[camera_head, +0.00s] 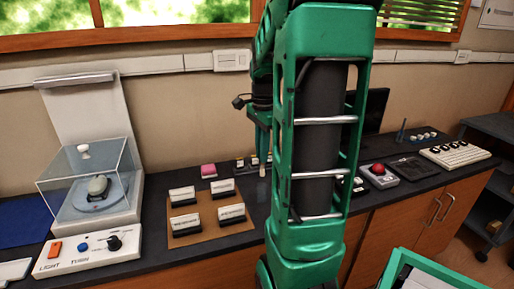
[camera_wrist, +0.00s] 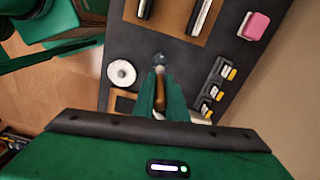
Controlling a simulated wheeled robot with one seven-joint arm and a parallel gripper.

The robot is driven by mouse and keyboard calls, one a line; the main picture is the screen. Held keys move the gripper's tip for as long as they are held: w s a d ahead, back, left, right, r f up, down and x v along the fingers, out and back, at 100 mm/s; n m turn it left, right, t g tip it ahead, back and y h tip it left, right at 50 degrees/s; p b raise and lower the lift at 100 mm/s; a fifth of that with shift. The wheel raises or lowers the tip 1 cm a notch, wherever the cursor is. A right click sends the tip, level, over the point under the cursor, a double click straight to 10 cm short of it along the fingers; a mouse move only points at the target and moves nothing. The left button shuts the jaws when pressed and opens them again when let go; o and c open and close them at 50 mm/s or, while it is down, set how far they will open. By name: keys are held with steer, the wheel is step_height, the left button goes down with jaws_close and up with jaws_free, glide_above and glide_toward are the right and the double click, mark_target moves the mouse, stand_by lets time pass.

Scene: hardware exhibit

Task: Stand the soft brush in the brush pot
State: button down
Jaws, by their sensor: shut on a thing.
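In the wrist view my gripper (camera_wrist: 160,82) has its green fingers closed around a brush with a brown handle (camera_wrist: 159,101). A blurred grey-blue end (camera_wrist: 159,60) shows just beyond the fingertips, over the dark counter. I take this to be the soft brush. A round white thing with a darker centre (camera_wrist: 121,73) is to the left of the fingers, apart from them. It may be the brush pot, but I cannot tell for sure.
A brown board (camera_head: 211,226) with several label holders lies left of my arm. A pink block (camera_head: 208,170) and small dark holders with yellow parts (camera_wrist: 212,94) are near the wall. A clear-covered instrument (camera_head: 90,185) stands at the left. A keyboard-like device (camera_head: 455,152) is far right.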

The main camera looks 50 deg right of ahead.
mark_target(262, 168)
steer(key=shift+f, duration=3.95)
steer(key=c, duration=1.7)
jaws_free()
step_height(262, 168, up, 11)
steer(key=shift+f, duration=0.15)
